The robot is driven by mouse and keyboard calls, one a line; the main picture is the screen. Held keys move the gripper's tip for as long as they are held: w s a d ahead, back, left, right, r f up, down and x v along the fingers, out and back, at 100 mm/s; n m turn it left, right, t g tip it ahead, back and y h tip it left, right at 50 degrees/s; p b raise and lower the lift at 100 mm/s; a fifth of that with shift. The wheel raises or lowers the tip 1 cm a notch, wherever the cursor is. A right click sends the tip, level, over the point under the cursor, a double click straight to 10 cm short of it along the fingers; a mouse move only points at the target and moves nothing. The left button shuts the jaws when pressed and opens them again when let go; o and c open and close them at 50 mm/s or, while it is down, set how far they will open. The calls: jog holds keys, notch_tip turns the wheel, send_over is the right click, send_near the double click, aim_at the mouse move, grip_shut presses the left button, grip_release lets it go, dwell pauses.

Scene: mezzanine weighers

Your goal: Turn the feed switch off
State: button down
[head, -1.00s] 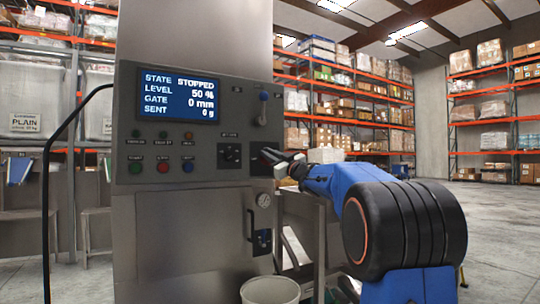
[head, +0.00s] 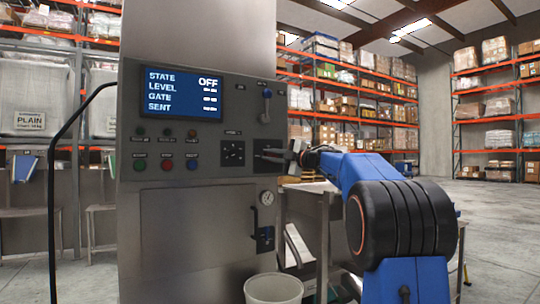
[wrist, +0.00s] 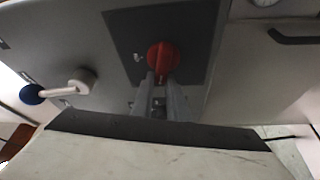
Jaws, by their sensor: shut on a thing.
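The feed switch is a red rotary knob (wrist: 162,57) on a dark square plate, seen in the wrist view. My gripper (wrist: 160,82) is shut on this knob, with its two fingers reaching up to it from below in that picture. In the head view my gripper (head: 284,157) is at the dark plate (head: 265,145) on the right of the steel cabinet's panel, and it hides the knob. The display (head: 184,92) reads STATE OFF, with dashes beside LEVEL, GATE and SENT.
A lever with a blue ball (head: 266,93) is above the plate; the wrist view shows it too (wrist: 34,94). A selector dial (head: 232,153) and several push buttons are to the left. A gauge (head: 267,197), a door handle (head: 254,221) and a white bin (head: 273,288) are below.

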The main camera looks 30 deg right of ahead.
jog(key=shift+w+d+f+n+g, duration=0.15)
jog(key=shift+f+n+g, duration=0.1)
jog(key=shift+n, duration=0.4)
jog(key=shift+s+d+f+n+g, duration=0.1)
jog(key=shift+n+g, duration=0.15)
jog(key=shift+n, duration=0.4)
jog(key=shift+r, duration=0.1)
jog(key=c, duration=1.7)
grip_release()
jog(key=shift+w, duration=0.1)
jog(key=v, duration=1.7)
jog(key=shift+s+a, duration=0.1)
jog(key=shift+s, duration=0.15)
